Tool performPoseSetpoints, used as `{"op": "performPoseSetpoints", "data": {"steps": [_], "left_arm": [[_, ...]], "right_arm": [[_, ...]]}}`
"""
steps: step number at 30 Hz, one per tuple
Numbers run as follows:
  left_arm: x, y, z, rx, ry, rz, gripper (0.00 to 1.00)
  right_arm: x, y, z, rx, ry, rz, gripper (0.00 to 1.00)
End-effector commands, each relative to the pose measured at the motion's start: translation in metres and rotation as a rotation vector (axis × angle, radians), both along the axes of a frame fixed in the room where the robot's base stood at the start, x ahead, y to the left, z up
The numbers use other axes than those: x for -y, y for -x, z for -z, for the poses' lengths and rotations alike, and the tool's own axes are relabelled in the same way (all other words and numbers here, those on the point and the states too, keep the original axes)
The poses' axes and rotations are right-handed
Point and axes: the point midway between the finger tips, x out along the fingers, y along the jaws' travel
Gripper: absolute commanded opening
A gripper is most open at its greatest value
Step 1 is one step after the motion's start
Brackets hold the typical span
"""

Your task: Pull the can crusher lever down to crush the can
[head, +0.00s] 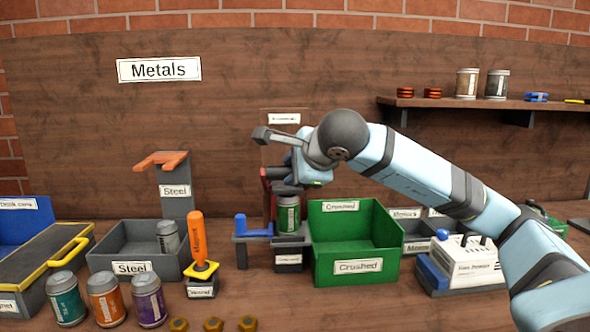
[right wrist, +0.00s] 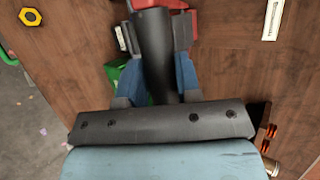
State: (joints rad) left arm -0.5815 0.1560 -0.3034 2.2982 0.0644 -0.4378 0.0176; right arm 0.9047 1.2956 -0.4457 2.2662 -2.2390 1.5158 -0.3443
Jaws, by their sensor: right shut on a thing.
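The can crusher stands in the middle of the head view, with a dark base block (head: 291,241) and a partly hidden red part. A green-grey can (head: 288,213) stands upright in it, looking uncrushed, below a dark pressing part. My right gripper (head: 298,160) is above the can at the crusher's top and partly hides it. In the right wrist view my right gripper (right wrist: 155,38) is shut on the dark round lever (right wrist: 152,60), which runs between its fingers towards a red part (right wrist: 160,4). My left gripper is not in view.
A green "Crushed" bin (head: 355,267) stands right of the crusher. An orange-handled stand (head: 198,240) and a grey "Steel" bin (head: 130,267) are to the left. Several cans stand in front left. A wall shelf (head: 480,104) is at the upper right, behind my right arm.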

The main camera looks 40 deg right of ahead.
Motion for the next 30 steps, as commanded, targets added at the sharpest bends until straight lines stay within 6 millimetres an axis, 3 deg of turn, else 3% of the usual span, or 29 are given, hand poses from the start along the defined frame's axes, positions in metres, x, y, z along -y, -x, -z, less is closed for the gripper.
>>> {"op": "performPoseSetpoints", "data": {"steps": [14,15,17,30], "left_arm": [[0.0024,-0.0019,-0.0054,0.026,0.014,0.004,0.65],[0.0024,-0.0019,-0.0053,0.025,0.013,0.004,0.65],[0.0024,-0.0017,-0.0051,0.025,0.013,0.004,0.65],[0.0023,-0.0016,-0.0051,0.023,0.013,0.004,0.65]], "right_arm": [[0.0009,-0.0007,0.003,0.0,0.0,0.001,0.0],[0.0009,-0.0007,0.003,0.0,0.0,0.001,0.41],[0.0008,-0.0006,0.0029,0.0,0.0,0.001,0.55],[0.0005,0.0012,0.0005,0.003,0.0,0.001,0.57]]}}
